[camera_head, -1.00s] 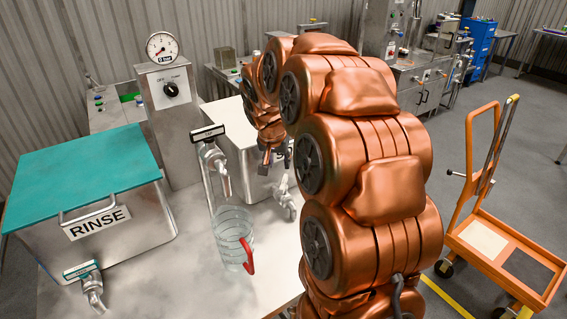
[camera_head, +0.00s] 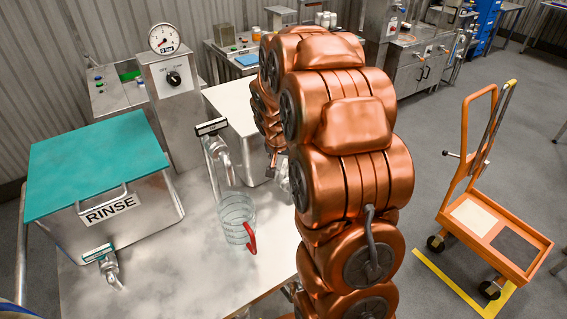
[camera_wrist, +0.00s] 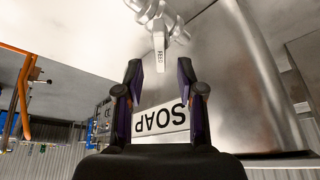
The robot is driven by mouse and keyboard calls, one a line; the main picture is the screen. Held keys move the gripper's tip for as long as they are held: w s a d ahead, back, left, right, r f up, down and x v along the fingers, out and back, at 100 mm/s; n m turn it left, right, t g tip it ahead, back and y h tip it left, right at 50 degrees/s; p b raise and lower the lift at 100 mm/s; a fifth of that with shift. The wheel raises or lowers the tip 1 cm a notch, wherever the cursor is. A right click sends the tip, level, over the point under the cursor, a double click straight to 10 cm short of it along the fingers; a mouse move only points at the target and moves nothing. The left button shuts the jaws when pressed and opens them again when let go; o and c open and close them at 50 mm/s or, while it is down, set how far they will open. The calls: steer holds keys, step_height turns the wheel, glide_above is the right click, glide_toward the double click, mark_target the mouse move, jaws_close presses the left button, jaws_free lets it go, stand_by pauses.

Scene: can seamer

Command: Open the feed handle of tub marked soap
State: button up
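The soap tub is a shiny metal box (camera_head: 232,102) behind the jug, partly hidden by my copper arm. In the wrist view its SOAP label (camera_wrist: 160,121) shows upside down between my fingers. The tub's metal tap (camera_wrist: 158,14) is at the top of the wrist view, with a small lettered feed handle (camera_wrist: 160,52) sticking out toward my gripper. My gripper (camera_wrist: 160,72) is open and empty. Its fingertips are on either side of the handle's line, apparently just short of it; contact is not visible. In the head view my arm mostly hides the gripper and this tap.
A rinse tub (camera_head: 145,215) with a teal lid (camera_head: 95,165) and its own tap (camera_head: 107,265) stands at left. A clear jug with a red handle (camera_head: 237,218) sits under a middle tap (camera_head: 216,155). A gauge post (camera_head: 172,95) stands behind. An orange cart (camera_head: 495,235) is at right.

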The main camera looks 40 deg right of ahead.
mark_target(283, 166)
steer(key=shift+p+x, duration=0.5)
steer(key=shift+x, duration=1.5)
steer(key=shift+c, duration=0.3)
jaws_close()
